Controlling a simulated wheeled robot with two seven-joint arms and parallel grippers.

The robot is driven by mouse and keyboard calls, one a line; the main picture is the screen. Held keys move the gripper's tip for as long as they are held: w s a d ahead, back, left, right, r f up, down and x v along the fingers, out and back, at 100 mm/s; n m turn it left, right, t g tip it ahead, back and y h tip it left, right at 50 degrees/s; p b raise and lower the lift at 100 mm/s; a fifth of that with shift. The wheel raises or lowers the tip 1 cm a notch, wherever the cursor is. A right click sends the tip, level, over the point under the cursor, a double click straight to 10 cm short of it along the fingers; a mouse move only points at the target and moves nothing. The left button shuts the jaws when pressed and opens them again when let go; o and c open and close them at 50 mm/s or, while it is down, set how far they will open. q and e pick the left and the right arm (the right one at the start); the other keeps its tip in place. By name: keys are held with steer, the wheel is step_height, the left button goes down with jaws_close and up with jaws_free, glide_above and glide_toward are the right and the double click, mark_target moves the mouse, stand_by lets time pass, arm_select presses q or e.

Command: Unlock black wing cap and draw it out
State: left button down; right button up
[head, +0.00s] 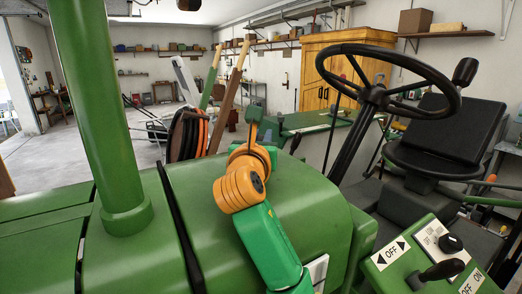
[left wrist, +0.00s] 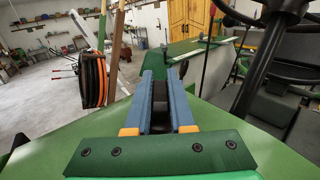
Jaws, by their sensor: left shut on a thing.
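The left wrist view shows my left gripper (left wrist: 160,75) with its two blue fingers closed in on a black part between them. This black part (left wrist: 159,94) appears to be the black wing cap, seen mostly between the finger pads. Its wings and seat cannot be made out. In the head view my left arm reaches up over the green tractor hood (head: 185,200), and the wrist hides most of the gripper and the cap. Whether the cap still sits in its opening cannot be told. My right gripper is not in view.
A black steering wheel (head: 378,98) and seat (head: 440,160) stand to the right. A green exhaust pipe (head: 98,110) rises at the left. A panel (head: 430,255) with OFF labels and a lever is at the lower right. Wooden handles and coiled hose (head: 188,135) stand beyond the hood.

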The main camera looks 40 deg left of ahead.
arm_select(q)
steer(key=shift+w+a+r+p, duration=0.1)
steer(key=shift+a+r+p, duration=0.1)
steer(key=shift+r+p, duration=0.35)
steer(key=shift+r, duration=0.7)
steer(key=c, duration=1.5)
jaws_free()
steer(key=shift+c, duration=0.2)
steer(key=shift+f, duration=0.1)
jaws_close()
